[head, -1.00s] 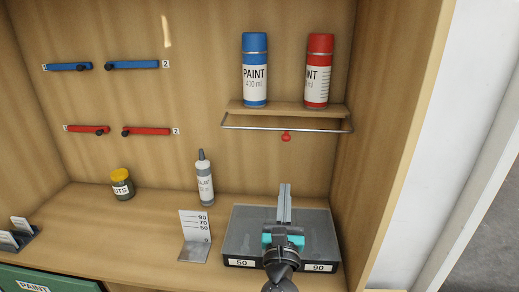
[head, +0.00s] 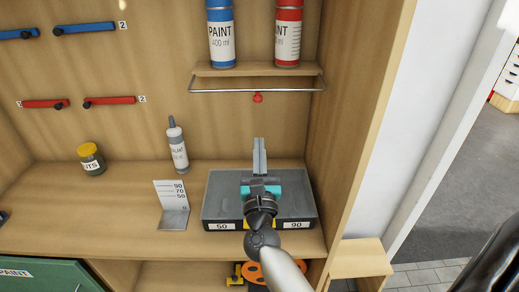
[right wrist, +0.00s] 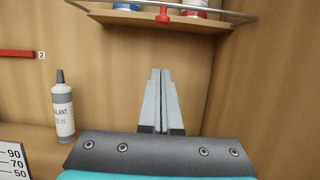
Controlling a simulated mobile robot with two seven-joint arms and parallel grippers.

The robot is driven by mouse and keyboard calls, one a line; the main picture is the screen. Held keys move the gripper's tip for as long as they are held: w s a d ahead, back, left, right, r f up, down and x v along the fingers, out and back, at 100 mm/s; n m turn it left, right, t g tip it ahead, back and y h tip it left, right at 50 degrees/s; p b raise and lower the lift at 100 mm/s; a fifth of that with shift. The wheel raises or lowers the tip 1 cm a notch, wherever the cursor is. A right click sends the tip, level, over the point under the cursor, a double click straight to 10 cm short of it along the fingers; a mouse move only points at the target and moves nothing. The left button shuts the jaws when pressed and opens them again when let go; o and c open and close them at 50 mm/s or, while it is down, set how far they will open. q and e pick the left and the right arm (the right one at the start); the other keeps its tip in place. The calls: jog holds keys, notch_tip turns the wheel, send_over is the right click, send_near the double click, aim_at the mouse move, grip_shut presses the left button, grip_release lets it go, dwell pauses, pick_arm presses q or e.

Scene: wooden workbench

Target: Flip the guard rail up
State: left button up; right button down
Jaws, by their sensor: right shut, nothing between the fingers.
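The guard rail (head: 225,91) is a thin metal wire frame hanging low at the front of a small wooden shelf (head: 250,70), with a red knob (head: 258,98) below its middle. In the right wrist view the rail (right wrist: 120,12) and its red knob (right wrist: 163,15) show at the top. My right gripper (head: 260,143) is shut and empty, pointing up and in toward the back panel. It is below the red knob and apart from it. In the right wrist view its fingertips (right wrist: 160,72) lie together beneath the knob. My left gripper is not in view.
A blue paint can (head: 221,40) and a red paint can (head: 288,38) stand on the shelf. A grey box (head: 222,190) lies under my right gripper. A sealant bottle (head: 178,148) and a scale stand (head: 174,215) are left of it. The cabinet side wall (head: 350,120) is close on the right.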

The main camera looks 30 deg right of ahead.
aim_at(258, 95)
jog(key=w+d+r+p, duration=0.2)
jog(key=w+r+p, duration=0.2)
jog(key=r, duration=0.2)
jog(key=shift+w+d, duration=0.3)
jog(key=shift+d, duration=0.1)
jog(key=shift+w, duration=0.1)
